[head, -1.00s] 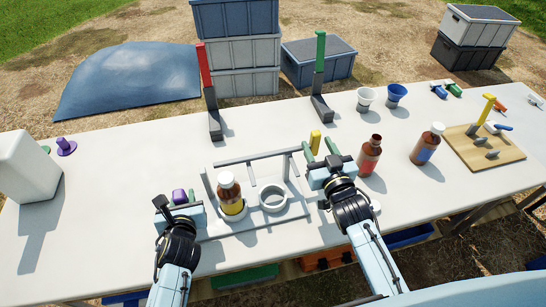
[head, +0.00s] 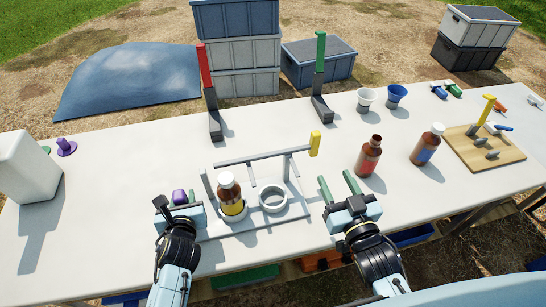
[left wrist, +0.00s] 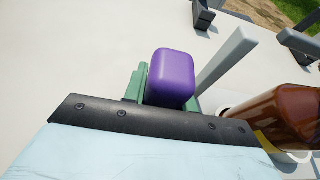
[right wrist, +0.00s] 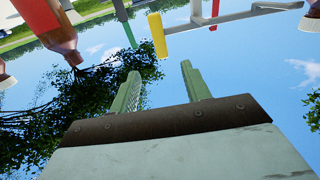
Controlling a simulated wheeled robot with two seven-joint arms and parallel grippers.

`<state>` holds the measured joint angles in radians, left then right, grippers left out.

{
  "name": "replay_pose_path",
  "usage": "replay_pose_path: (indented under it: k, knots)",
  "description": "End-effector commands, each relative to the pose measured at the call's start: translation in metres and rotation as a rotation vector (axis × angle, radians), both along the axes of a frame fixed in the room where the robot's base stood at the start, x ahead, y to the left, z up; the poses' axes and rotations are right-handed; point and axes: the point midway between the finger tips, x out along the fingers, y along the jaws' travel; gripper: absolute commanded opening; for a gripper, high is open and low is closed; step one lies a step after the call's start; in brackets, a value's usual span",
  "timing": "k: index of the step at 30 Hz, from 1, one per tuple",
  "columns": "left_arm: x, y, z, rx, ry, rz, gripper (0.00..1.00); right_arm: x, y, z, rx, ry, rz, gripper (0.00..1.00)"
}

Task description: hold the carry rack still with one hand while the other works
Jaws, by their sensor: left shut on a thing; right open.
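The grey carry rack (head: 258,222) stands on the table before me, with upright posts, a top bar with a yellow end (head: 315,143) and two rings. A brown bottle with a yellow label and white cap (head: 230,192) stands in its left ring. The right ring (head: 272,199) is empty. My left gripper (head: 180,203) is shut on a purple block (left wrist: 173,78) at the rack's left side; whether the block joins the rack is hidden. My right gripper (head: 337,180) is open and empty, right of the rack and apart from it.
A red-label brown bottle (head: 368,160) and a blue-label bottle with white cap (head: 427,147) stand to the right. Red-topped (head: 205,68) and green-topped (head: 320,55) posts stand behind the rack. Cups (head: 396,94) and a wooden board (head: 470,150) are at the right.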

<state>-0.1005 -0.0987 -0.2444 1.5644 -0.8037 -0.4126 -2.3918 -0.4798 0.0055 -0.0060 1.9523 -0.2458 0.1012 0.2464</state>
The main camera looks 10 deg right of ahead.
Motion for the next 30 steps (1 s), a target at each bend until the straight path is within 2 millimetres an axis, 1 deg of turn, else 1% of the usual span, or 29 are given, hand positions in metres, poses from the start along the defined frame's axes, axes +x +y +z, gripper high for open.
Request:
replay_pose_path:
  k: [2,3,8,9,16,20,23,26,30]
  knots:
    - [0.0,0.0,0.0,0.0,-0.001,0.0,0.0,0.0,0.0,0.0,0.0,0.0,0.0,0.47]
    - [0.0,0.0,0.0,0.0,-0.001,0.0,0.3,0.0,0.0,0.0,0.0,0.0,0.0,0.47]
    - [0.0,0.0,0.0,0.0,-0.001,0.0,0.51,0.0,0.0,0.0,0.001,0.0,0.0,0.47]
    - [0.0,0.0,0.0,0.0,-0.001,0.0,0.53,0.0,0.0,0.0,0.001,0.0,0.0,0.47]
    - [0.0,0.0,0.0,0.0,0.0,0.0,0.53,0.0,0.0,0.0,0.001,0.0,0.0,0.47]
    - [-0.006,0.0,0.002,0.001,-0.001,0.0,0.53,0.0,0.0,0.0,0.001,0.0,0.0,0.47]
    - [-0.017,0.0,0.006,0.001,0.0,-0.001,0.53,0.0,0.0,0.0,0.0,0.0,0.0,0.47]
    - [-0.034,-0.001,0.013,0.002,0.0,-0.002,0.53,0.0,0.0,0.0,0.0,0.0,0.0,0.47]
    - [-0.061,-0.002,0.024,0.0,0.001,-0.002,0.53,0.0,0.0,0.0,0.0,0.0,0.0,0.47]
